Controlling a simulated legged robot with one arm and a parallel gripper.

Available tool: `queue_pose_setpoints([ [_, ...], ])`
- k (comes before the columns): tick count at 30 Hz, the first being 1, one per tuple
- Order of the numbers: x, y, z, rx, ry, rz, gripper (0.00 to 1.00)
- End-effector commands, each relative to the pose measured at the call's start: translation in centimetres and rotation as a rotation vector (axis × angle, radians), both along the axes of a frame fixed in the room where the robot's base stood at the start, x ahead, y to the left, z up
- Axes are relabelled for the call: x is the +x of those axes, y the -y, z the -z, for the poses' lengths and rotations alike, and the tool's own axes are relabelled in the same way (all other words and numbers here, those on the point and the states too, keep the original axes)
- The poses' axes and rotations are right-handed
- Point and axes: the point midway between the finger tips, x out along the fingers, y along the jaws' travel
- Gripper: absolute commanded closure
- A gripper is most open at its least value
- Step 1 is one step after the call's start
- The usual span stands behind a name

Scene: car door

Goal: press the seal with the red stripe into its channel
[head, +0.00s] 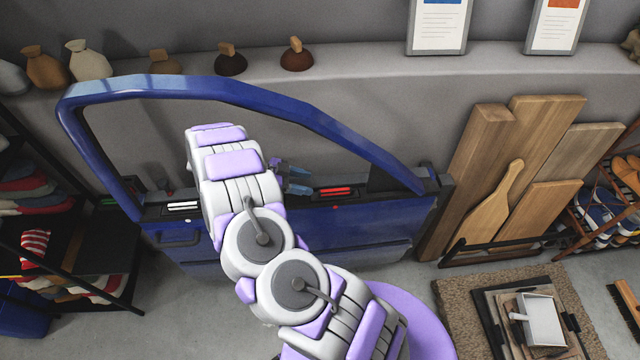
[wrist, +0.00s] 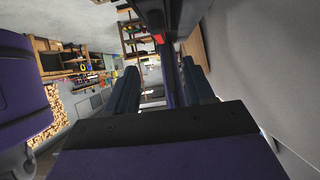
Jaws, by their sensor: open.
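The blue car door (head: 300,225) stands against the grey wall, with a dark channel along its window sill. The seal with the red stripe (head: 335,191) lies along the sill, right of my gripper (head: 298,181). I cannot tell how deep it sits. A small red mark (head: 335,207) is on the door just below it. A seal with a white stripe (head: 184,206) is on the sill further left. In the wrist view my gripper (wrist: 160,75) is open, its two dark fingers apart. A red patch (wrist: 158,38) shows beyond and between them on a dark strip. No held object shows.
The door's window frame (head: 230,90) arches over the sill around my arm. Wooden boards (head: 510,190) lean at the right of the door. A ledge with several small sacks (head: 88,62) runs behind.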

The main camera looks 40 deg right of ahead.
Motion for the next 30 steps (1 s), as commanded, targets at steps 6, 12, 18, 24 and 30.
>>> queue_pose_setpoints([
  [6,1.9,-3.1,-1.9,-0.002,0.002,-0.001,0.47],
  [12,2.7,-4.4,-2.7,-0.001,0.003,-0.001,0.47],
  [18,2.8,-4.6,-2.8,0.001,0.002,0.000,0.47],
  [24,2.8,-4.6,-2.8,0.000,0.001,0.000,0.47],
  [30,2.8,-4.6,-2.8,0.000,0.002,0.000,0.47],
])
